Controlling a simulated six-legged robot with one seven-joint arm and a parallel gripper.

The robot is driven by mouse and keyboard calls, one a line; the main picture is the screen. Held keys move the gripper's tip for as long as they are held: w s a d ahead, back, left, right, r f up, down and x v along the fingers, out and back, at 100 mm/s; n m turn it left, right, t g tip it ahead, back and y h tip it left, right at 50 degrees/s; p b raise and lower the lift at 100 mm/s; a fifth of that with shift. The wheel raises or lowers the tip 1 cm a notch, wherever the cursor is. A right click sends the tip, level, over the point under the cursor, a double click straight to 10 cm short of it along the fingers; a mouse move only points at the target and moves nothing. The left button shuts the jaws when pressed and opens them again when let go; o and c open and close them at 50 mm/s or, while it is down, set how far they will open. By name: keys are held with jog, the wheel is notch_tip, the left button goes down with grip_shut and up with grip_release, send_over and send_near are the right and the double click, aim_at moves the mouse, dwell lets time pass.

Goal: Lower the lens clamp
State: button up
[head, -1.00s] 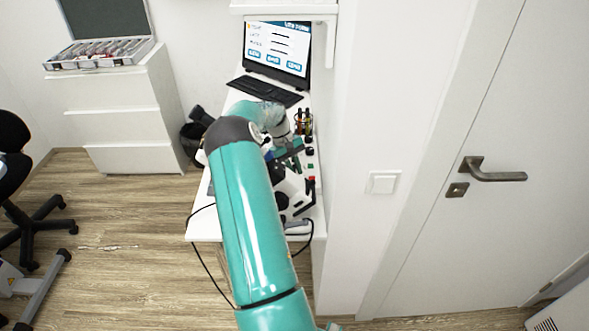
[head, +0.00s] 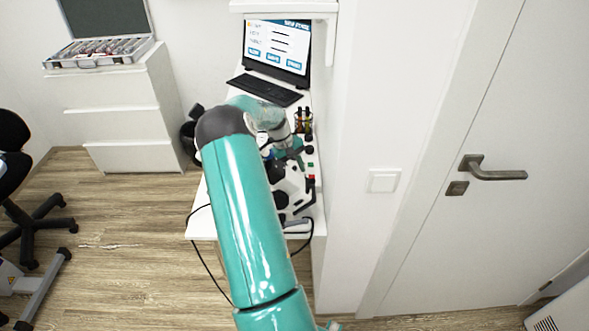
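A white and black instrument (head: 291,190) stands on the narrow white desk, partly hidden behind my teal arm. I cannot make out the lens clamp as a separate part at this size. My gripper (head: 291,155) is at the end of my arm, over the desk at the instrument's far end. Its fingers are small and partly covered by my wrist, so I cannot tell whether they are open or shut, or whether they touch anything.
The white desk (head: 202,226) also carries a keyboard (head: 264,90), a monitor (head: 278,46) and a holder with small bottles (head: 303,121). A wall with a light switch (head: 383,180) stands close on the right. A black cable (head: 207,268) hangs off the desk's front.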

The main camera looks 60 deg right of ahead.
jog(key=v, duration=1.3)
jog(key=shift+r, duration=0.4)
jog(key=shift+w, duration=0.15)
